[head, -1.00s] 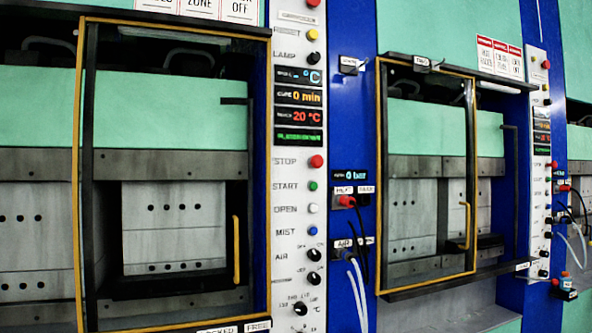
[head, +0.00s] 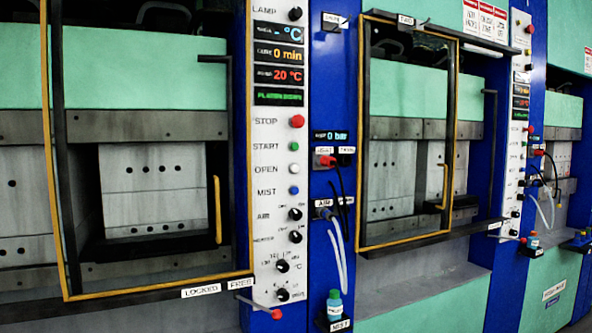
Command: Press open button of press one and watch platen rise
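Press one (head: 150,125) seems to be the large press at the left, behind a yellow-framed door (head: 219,210); its number label is out of view. Grey metal blocks with rows of holes show behind the door. Its white control panel (head: 272,215) carries a red STOP button (head: 297,121), a green START button (head: 294,146), a white OPEN button (head: 294,169) and a blue MIST button (head: 294,190). Its displays read 0 min and 20 °C, with a green text line (head: 279,98) below. Neither of my grippers is in view.
A second press (head: 408,130) with a yellow-framed door stands to the right, and another is partly visible beyond. Red-tipped handles (head: 277,313) stick out below the panels. A small bottle (head: 334,303), cables and white hoses hang on the blue column between presses.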

